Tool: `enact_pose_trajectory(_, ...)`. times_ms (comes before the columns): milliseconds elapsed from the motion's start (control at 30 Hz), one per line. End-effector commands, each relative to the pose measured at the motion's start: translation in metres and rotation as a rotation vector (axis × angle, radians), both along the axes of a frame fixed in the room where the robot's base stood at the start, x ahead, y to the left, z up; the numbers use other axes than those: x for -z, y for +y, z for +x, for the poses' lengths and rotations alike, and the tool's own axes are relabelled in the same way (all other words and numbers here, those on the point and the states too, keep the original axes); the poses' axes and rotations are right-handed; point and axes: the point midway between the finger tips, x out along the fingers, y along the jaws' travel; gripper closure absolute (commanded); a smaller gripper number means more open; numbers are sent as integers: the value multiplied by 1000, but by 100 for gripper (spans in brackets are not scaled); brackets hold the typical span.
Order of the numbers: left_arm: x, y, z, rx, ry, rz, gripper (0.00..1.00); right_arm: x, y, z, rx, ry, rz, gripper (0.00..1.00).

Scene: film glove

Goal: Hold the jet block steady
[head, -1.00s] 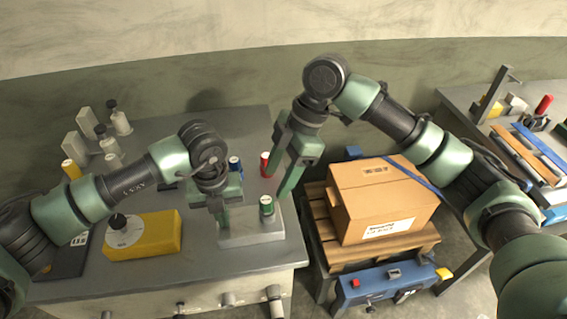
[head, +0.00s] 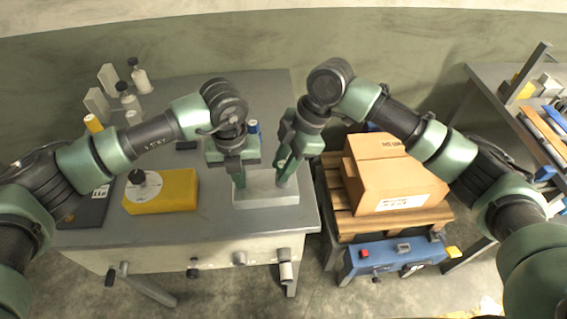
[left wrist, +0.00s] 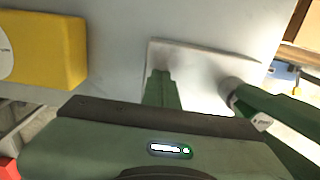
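The jet block appears to be the pale grey slab (head: 265,198) near the table's right edge. It also shows in the left wrist view (left wrist: 200,60), lying flat. My left gripper (head: 239,198) points down at the block's left part; whether its fingertips touch it is unclear. In the left wrist view a green finger (left wrist: 161,88) reaches the block's near side. My right gripper (head: 284,180) points down over the block's right part. A small pale piece shows by its fingers, but I cannot tell whether it is held.
A blue-capped piece (head: 253,130) stands behind my left gripper. A yellow block (head: 175,190) lies to the left on the grey table (head: 215,232). Right of the table, a cardboard box (head: 400,185) sits on a wooden pallet (head: 345,222) above a blue unit (head: 390,254).

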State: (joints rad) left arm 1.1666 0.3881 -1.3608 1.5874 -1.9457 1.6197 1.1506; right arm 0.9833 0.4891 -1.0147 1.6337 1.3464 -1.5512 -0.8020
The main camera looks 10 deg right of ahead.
Motion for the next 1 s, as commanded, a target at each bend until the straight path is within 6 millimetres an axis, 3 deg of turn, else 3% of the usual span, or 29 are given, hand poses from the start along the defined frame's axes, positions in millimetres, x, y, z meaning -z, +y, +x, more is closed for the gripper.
enact_pose_trajectory(33,7,0,-5,4,15,5,100,1,0,0,0,0,0,93)
enact_pose_trajectory(67,7,0,-5,4,15,5,100,1,0,0,0,0,0,100)
enact_pose_trajectory(1000,7,0,-5,3,15,5,100,-7,0,0,0,0,0,100)
